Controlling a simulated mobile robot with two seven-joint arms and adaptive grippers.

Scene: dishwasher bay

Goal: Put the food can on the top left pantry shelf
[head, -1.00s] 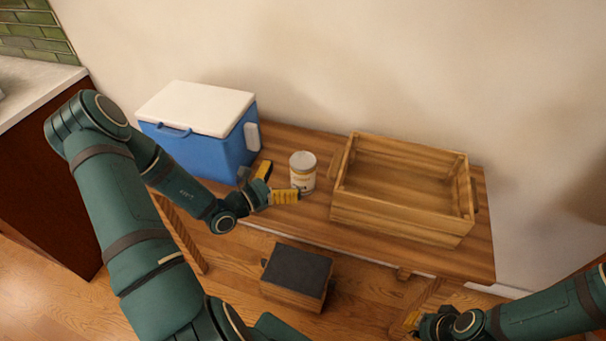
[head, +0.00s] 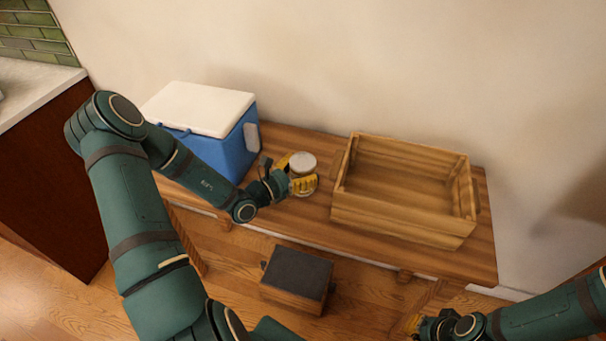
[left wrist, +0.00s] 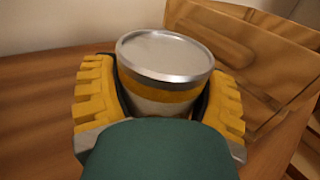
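The food can (head: 302,163), pale with a yellow band and a metal lid, stands upright on the wooden table between the cooler and the crate. My left gripper (head: 299,171) has its yellow fingers on either side of it. In the left wrist view the can (left wrist: 165,60) sits between both fingers (left wrist: 160,95), their dark inner faces close against its sides; whether they grip it is unclear. My right gripper (head: 413,325) is low at the right, away from the can, mostly hidden by its own wrist. No pantry shelf is in view.
A blue cooler with a white lid (head: 205,108) stands left of the can on the table (head: 360,240). An open wooden crate (head: 395,215) stands close on the can's right. A dark-topped stool (head: 298,270) is on the floor in front. A counter (head: 35,90) is at far left.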

